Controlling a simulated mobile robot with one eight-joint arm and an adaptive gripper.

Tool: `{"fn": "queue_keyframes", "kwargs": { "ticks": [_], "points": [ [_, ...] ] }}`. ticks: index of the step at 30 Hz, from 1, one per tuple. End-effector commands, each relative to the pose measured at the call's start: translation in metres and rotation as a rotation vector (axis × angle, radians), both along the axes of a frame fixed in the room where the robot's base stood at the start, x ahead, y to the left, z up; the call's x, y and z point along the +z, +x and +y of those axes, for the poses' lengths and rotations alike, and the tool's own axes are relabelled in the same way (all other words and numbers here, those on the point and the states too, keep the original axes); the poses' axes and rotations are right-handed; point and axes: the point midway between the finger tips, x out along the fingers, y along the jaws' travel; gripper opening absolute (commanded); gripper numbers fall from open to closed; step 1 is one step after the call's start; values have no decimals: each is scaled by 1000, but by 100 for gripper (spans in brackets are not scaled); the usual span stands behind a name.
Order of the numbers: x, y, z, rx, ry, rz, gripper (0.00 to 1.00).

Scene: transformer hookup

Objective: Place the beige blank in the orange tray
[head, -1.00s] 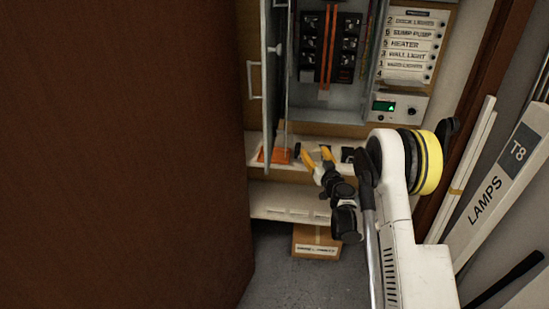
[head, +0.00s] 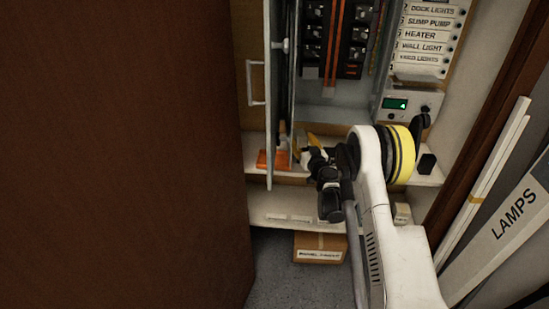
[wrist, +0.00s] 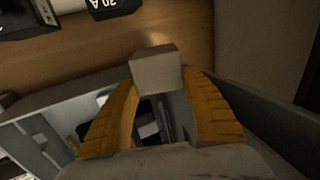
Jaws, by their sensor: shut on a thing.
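The beige blank (wrist: 156,71) is a small pale block held between the yellow fingertips of my gripper (wrist: 158,82) in the wrist view. In the head view my gripper (head: 303,147) is over the shelf, just right of the orange tray (head: 265,160). The head view is too small to show the blank. The open cabinet door partly crosses in front of the tray. The tray does not show in the wrist view.
The grey cabinet door (head: 271,100) stands open beside the tray and close to my gripper. The pale shelf (head: 257,143) carries the tray. A large brown panel (head: 120,150) fills the left. A cardboard box (head: 320,247) sits on the floor below.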

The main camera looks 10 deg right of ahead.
Motion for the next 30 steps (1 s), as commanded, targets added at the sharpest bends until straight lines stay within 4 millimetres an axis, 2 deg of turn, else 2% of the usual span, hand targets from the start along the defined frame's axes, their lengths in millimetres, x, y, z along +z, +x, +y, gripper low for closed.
{"fn": "queue_keyframes", "kwargs": {
  "ticks": [1, 6, 12, 17, 24, 30],
  "points": [
    [-13, 5, 15, 6, 0, 0, 15],
    [-39, 18, 55, 5, 0, 0, 15],
    [-56, 28, 84, 3, 0, 0, 15],
    [-62, 30, 88, 0, 0, 0, 15],
    [-97, 30, 88, 0, 0, 0, 15],
    [-96, 30, 88, 0, 0, 0, 15]
  ]
}}
